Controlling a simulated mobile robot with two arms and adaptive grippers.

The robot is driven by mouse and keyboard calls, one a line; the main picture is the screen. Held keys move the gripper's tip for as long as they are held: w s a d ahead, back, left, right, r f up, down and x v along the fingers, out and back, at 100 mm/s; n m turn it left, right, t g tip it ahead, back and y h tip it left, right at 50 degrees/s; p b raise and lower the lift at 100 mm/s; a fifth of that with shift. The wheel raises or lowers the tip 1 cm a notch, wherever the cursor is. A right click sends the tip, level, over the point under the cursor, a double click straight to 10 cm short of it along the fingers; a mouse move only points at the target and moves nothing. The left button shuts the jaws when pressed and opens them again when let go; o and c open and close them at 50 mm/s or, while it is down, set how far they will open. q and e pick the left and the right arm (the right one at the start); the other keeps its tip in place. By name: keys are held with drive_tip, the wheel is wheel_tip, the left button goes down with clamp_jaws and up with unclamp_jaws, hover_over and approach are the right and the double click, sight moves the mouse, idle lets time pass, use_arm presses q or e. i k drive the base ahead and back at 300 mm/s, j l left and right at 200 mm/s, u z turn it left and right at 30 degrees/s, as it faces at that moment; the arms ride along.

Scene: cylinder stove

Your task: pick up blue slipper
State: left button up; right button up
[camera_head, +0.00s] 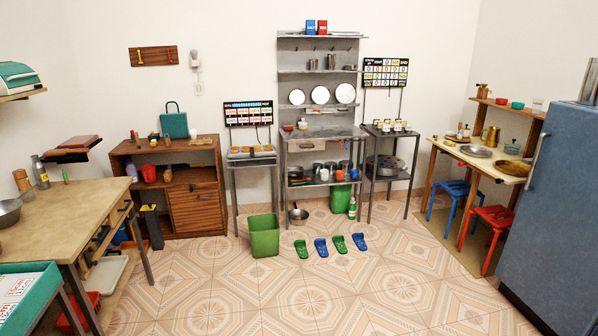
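Two blue slippers lie on the tiled floor in front of the metal kitchen rack. One blue slipper (321,247) lies between two green slippers, and the other blue slipper (359,242) is at the right end of the row. One green slipper (301,249) is at the left end, and the other green slipper (339,244) lies between the blue ones. The slippers lie apart, side by side. Neither of my grippers shows in the head view.
A green bin (264,236) stands just left of the slippers. Tables line both sides, with a blue fridge (553,200) at right. The floor (330,295) in front is clear.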

sight(320, 243)
drive_tip(key=i, duration=4.6)
